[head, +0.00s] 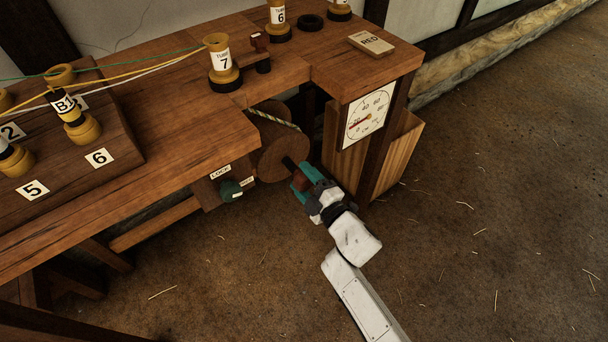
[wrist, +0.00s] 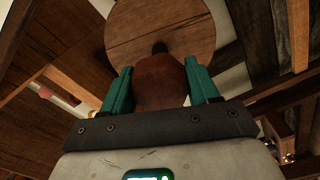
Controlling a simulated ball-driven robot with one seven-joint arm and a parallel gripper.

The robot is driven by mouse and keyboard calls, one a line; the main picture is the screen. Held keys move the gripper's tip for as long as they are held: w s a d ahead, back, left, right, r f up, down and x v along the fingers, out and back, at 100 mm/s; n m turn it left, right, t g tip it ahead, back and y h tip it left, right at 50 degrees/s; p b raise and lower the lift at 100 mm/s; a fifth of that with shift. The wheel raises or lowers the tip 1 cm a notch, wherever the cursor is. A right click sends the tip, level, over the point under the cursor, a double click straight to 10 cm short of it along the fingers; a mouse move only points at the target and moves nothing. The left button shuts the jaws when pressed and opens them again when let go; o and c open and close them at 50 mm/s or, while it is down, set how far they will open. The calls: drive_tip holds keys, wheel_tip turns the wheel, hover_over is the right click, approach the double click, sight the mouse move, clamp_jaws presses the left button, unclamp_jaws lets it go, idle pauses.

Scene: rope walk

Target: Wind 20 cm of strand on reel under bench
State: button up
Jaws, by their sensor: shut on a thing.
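The wooden reel (head: 283,150) sits under the bench edge, with a pale twisted strand (head: 273,119) running over its top from under the bench. My gripper (head: 302,183) is at the reel's front, its teal fingers shut on the reel's brown crank knob. In the wrist view the knob (wrist: 162,82) is between the fingers, with the round reel face (wrist: 160,30) behind it. A dial (head: 366,116) marked in cm is on the bench's end post; its red needle points low on the left, near the start of the scale. A green lock knob (head: 230,189) is left of the reel, beside a LOCK label (head: 220,172).
The wooden bench (head: 180,110) overhangs the reel. A wooden bin (head: 398,155) stands right of the dial. The floor at right is clear except for straw.

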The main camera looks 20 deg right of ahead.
drive_tip(key=m+p, duration=0.2)
drive_tip(key=m, duration=0.1)
drive_tip(key=shift+d+m, duration=0.1)
drive_tip(key=shift+m, duration=0.2)
drive_tip(key=shift+f+m+p, duration=0.15)
drive_tip(key=shift+m+p, duration=0.65)
drive_tip(key=shift+m, duration=1)
drive_tip(key=o, duration=0.8)
drive_tip(key=shift+o, duration=1.2)
drive_tip(key=shift+s, duration=0.1)
drive_tip(key=p+v, duration=0.1)
drive_tip(key=v, duration=0.9)
drive_tip(key=shift+s, duration=0.3)
